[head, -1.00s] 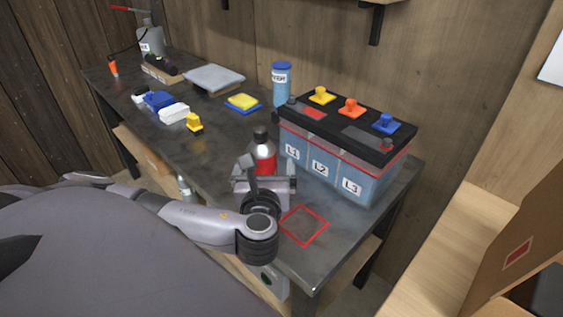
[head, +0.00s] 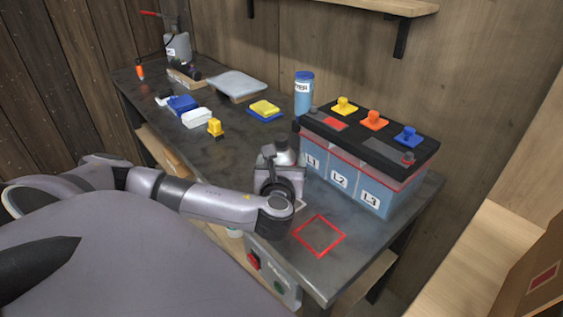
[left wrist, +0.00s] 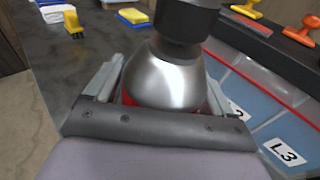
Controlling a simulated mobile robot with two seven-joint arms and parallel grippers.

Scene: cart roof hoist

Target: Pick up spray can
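The spray can (head: 282,155) stands upright on the dark workbench (head: 240,150). It has a dark cap and a silver shoulder. In the left wrist view the can (left wrist: 168,75) fills the middle, with a little of its red body showing under the shoulder. My left gripper (head: 280,180) is low at the can, with one finger on each side of it. In the left wrist view the left gripper's fingers (left wrist: 165,95) look spread wide; contact with the can cannot be made out. The lower can is hidden by the gripper. My right gripper is not in view.
A large battery (head: 365,165) with coloured knobs stands close right of the can. A red square outline (head: 320,236) marks clear bench in front. A blue bottle (head: 304,95) stands behind.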

